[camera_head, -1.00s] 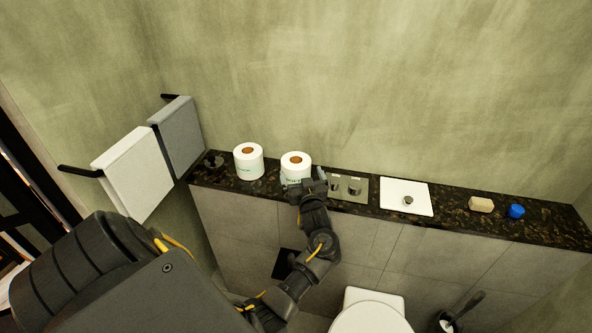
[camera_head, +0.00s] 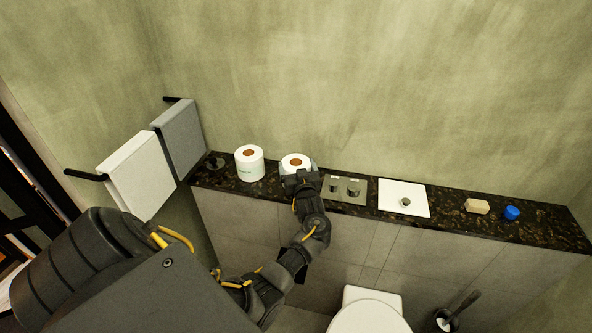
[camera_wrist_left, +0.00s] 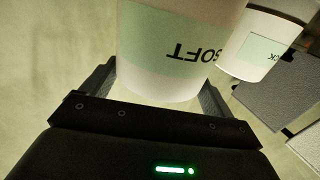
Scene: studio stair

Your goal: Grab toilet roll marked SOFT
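The white toilet roll marked SOFT (camera_head: 296,160) stands upright on the dark stone ledge. In the left wrist view the SOFT roll (camera_wrist_left: 165,50) fills the upper middle, with its pale green label upside down. My left gripper (camera_head: 298,172) is at its front, with one finger on each side of the roll. The fingers look open around it; whether they touch it cannot be told. A second white roll (camera_head: 249,164) stands to the left; in the wrist view this roll (camera_wrist_left: 256,48) shows label letters ending in CK. My right gripper is not in view.
The speckled ledge (camera_head: 450,207) runs along the wall. To the right are a metal plate with knobs (camera_head: 344,189), a white plate (camera_head: 404,198), a beige block (camera_head: 477,206) and a blue object (camera_head: 512,213). Towels (camera_head: 140,172) hang at left; a toilet (camera_head: 370,315) stands below.

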